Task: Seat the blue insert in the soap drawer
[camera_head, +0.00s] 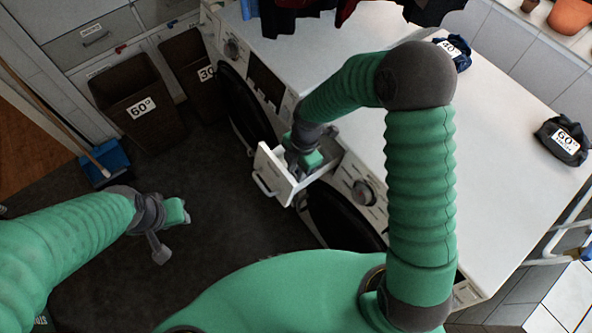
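The soap drawer (274,173) is pulled out of the front of the white washing machine, with its white front and handle facing left. My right gripper (308,162) is down at the open drawer, over or inside its tray. Its fingertips are too small and covered to show whether they are open or shut. I cannot make out the blue insert; the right gripper and wrist cover much of the drawer's inside. My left gripper (177,213) is above the dark floor at the left, well apart from the drawer. Its finger opening is not clear.
The white machine top (345,60) is mostly clear, with dark clothes (355,12) at the back. Labelled dark bundles (563,142) lie at its right. A 60° bin (138,98), a 30° bin (190,62) and a blue dustpan (105,160) stand at the left.

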